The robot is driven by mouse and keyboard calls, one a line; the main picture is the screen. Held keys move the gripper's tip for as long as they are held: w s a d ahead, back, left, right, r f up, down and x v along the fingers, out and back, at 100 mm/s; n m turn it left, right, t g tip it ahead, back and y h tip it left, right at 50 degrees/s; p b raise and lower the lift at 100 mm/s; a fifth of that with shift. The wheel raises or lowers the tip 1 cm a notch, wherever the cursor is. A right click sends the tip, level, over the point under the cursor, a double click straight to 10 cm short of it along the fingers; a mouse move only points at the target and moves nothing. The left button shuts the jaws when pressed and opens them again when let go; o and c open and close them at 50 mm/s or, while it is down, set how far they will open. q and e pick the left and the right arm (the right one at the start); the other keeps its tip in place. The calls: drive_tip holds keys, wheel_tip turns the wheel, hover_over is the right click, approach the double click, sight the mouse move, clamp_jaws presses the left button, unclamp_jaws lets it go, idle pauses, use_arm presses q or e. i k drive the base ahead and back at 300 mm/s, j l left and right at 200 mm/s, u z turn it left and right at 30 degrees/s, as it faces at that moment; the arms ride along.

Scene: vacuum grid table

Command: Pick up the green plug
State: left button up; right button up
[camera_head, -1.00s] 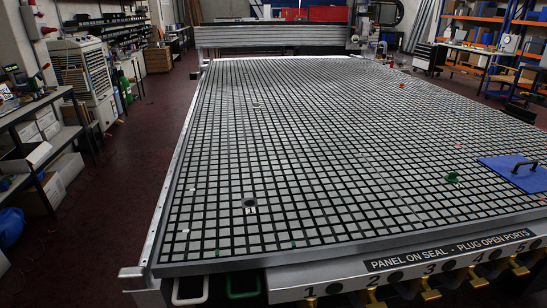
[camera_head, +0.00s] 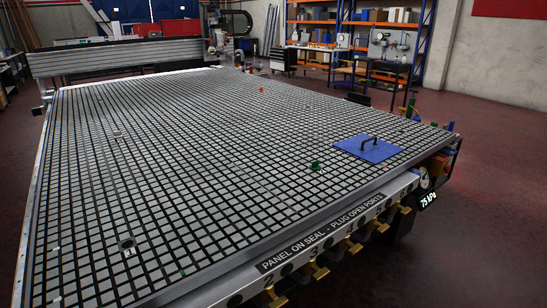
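The green plug (camera_head: 315,166) sits on the grid table (camera_head: 190,160), toward its front right, a little left of the blue panel. It looks small and dark green, and its exact shape is too small to make out. Neither of my grippers shows in the head view, so nothing is seen touching the plug.
A blue panel (camera_head: 368,148) with a black handle lies at the table's right. A dark round port (camera_head: 127,243) is at the front left. A small red piece (camera_head: 261,90) lies farther back. Brass valve handles (camera_head: 313,271) line the front edge. Most of the grid is clear.

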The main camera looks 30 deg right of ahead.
sight(315, 166)
drive_tip(key=z, duration=1.2)
drive_tip(key=i+l+u, duration=0.25)
drive_tip(key=l, duration=0.4)
drive_tip(key=l+u, duration=0.2)
drive_tip(key=l, duration=0.5)
drive_tip(key=i+l+u, duration=0.25)
drive_tip(key=l, duration=0.45)
drive_tip(key=k, duration=0.1)
